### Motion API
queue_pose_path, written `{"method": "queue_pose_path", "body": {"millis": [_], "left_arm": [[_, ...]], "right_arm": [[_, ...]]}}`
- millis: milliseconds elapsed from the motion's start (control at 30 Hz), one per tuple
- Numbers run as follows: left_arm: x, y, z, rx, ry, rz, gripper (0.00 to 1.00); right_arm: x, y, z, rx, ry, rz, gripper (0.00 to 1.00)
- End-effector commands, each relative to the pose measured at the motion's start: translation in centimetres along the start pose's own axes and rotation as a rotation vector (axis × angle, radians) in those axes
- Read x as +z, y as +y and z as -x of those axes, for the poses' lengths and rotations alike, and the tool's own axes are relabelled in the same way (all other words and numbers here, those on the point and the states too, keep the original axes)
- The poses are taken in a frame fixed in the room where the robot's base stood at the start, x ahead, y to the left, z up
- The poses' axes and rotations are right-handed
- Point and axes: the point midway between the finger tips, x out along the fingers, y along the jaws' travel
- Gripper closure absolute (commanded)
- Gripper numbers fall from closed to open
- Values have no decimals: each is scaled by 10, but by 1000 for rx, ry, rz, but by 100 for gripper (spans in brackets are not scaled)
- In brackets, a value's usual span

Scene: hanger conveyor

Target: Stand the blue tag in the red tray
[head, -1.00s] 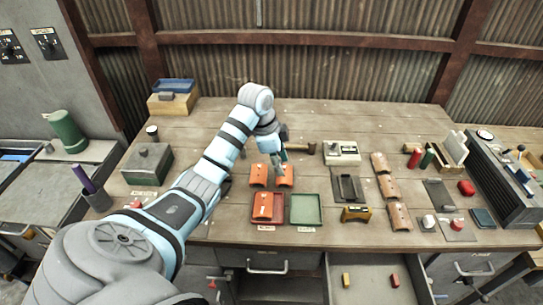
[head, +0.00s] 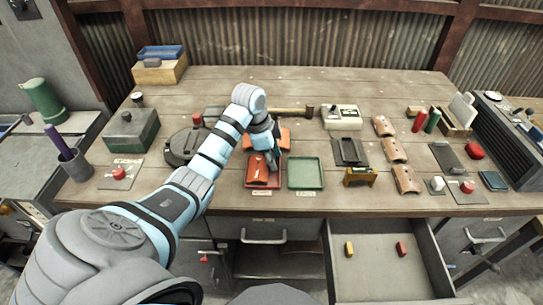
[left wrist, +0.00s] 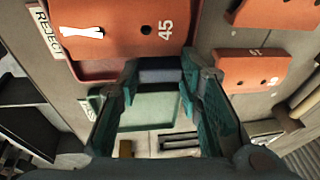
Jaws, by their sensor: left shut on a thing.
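My left gripper (head: 270,164) is over the red tray (head: 249,184) in the head view. In the left wrist view its fingers (left wrist: 160,72) are closed on a dark bluish piece, the blue tag (left wrist: 160,77), seen nearly edge-on. An orange tag marked 45 (left wrist: 120,32) lies in the red tray, whose rim also shows in the left wrist view (left wrist: 92,72). The blue tag is hidden by the gripper in the head view, and I cannot tell whether it touches the tray. My right gripper is not in view.
A green tray (head: 318,173) stands right of the red one. Orange tags (head: 283,140) lie just behind the trays, near a hammer (head: 290,112). An open drawer (head: 375,277) juts out in front.

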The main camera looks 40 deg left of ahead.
Motion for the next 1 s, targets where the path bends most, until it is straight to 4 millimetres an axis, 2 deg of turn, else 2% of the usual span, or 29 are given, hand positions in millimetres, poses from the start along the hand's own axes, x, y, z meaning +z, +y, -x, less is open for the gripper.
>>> {"method": "queue_pose_path", "body": {"millis": [167, 200, 300, 667, 767, 1000], "left_arm": [[0, 0, -1, -1, 1, 0, 85], [0, 0, 0, -1, 1, 0, 61], [0, 0, 0, -2, 1, 0, 46], [-1, -1, 4, -3, 2, -1, 46], [-1, -2, 18, -6, 2, 0, 46], [-2, -2, 85, -7, 2, -1, 46]], "right_arm": [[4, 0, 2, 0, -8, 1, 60], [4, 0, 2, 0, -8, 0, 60], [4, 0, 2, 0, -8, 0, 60], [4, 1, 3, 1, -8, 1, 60], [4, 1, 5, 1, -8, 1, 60], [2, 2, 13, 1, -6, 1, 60]]}}
